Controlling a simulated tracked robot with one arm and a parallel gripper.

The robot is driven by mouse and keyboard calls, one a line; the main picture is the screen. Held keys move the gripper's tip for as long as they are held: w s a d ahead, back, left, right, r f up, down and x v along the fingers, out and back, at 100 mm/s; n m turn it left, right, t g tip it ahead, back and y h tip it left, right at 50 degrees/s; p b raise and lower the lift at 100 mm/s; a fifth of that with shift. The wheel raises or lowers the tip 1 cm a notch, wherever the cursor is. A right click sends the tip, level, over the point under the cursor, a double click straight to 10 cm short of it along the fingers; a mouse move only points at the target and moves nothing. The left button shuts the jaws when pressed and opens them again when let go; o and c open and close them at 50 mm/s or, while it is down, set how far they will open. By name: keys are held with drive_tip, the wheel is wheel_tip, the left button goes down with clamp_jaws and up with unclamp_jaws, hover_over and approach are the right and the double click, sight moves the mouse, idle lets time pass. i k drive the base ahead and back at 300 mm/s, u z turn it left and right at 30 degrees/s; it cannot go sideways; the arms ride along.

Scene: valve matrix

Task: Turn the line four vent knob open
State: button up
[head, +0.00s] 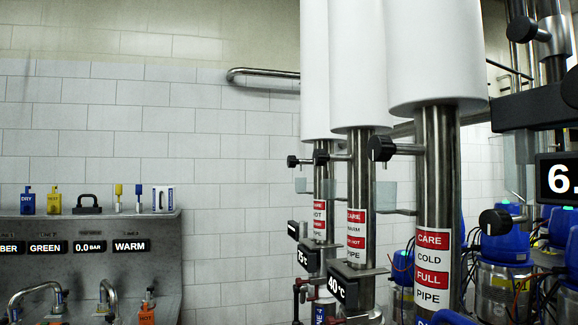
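Several black knobs stick out on short side stems from the steel pipes. A large one (381,148) is on the nearest pipe, marked "CARE COLD FULL PIPE". Smaller ones sit on the pipes behind it, one in the middle (320,157) and one at the left (293,161). Two more black knobs are at the right, one low (495,222) and one high (522,29). My gripper cannot be made out in the head view.
Thick white cylinders (438,50) top the pipes. Blue-capped valve units (505,245) with cables and a display (560,180) crowd the right. A grey shelf (95,213) with tags and padlocks stands at the left. The space before the tiled wall (230,200) looks open.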

sight(291, 161)
drive_tip(key=k, duration=1.2)
drive_tip(key=u, duration=0.65)
drive_tip(key=i, duration=1.15)
drive_tip(key=u, duration=0.6)
drive_tip(key=i, duration=1.35)
drive_tip(key=z, duration=0.45)
drive_tip(key=i, duration=1.1)
drive_tip(key=z, duration=1.2)
drive_tip(key=i, duration=0.55)
drive_tip(key=z, duration=0.3)
drive_tip(key=k, duration=0.4)
